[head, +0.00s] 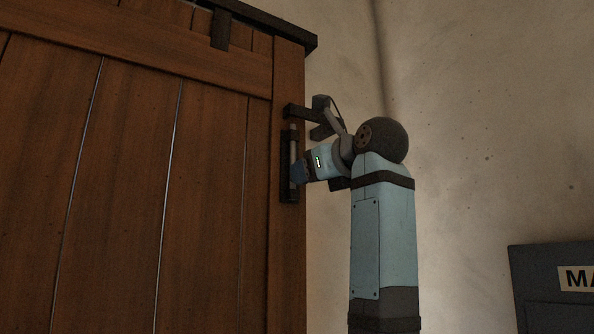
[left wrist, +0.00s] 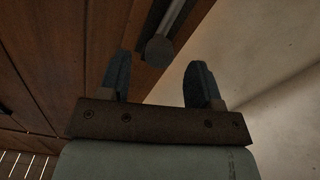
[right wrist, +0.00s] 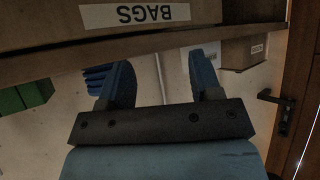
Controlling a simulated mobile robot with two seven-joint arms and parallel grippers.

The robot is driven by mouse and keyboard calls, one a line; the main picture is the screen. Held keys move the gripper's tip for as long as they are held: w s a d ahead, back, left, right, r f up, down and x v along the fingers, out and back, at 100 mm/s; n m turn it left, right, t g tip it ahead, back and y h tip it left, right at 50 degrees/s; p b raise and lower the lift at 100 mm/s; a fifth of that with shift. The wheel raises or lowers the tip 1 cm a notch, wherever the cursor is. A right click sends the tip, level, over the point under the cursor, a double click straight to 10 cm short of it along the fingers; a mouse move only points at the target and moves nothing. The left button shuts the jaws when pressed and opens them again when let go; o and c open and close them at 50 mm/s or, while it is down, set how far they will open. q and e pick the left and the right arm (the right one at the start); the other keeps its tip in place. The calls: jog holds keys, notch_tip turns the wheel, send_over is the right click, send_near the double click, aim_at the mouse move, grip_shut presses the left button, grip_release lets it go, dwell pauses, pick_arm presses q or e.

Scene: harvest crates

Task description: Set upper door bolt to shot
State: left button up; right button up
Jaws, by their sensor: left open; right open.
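The upper door bolt (head: 289,190) is a dark upright fitting with a grey rod (head: 293,150), near the right edge of the wooden door. My left gripper (head: 300,173) is at its lower right in the head view, partly covering it. In the left wrist view my left gripper (left wrist: 160,62) is open, with the bolt's dark round knob (left wrist: 158,50) and grey rod (left wrist: 172,14) showing between and beyond its fingertips. Contact cannot be told. My right gripper (right wrist: 160,62) is open and empty in the right wrist view, away from the door bolt.
The plank door (head: 130,180) fills the left of the head view, under a dark top rail. Bare wall is at right, with a dark labelled box (head: 550,300) low down. The right wrist view shows a shelf, a BAGS label (right wrist: 135,15), green boxes (right wrist: 25,95) and a door handle (right wrist: 275,98).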

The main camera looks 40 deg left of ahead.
pick_arm(q)
jog(key=p+x, duration=0.1)
jog(key=x, duration=0.5)
jog(key=shift+p, duration=0.3)
jog(key=shift+c, duration=0.4)
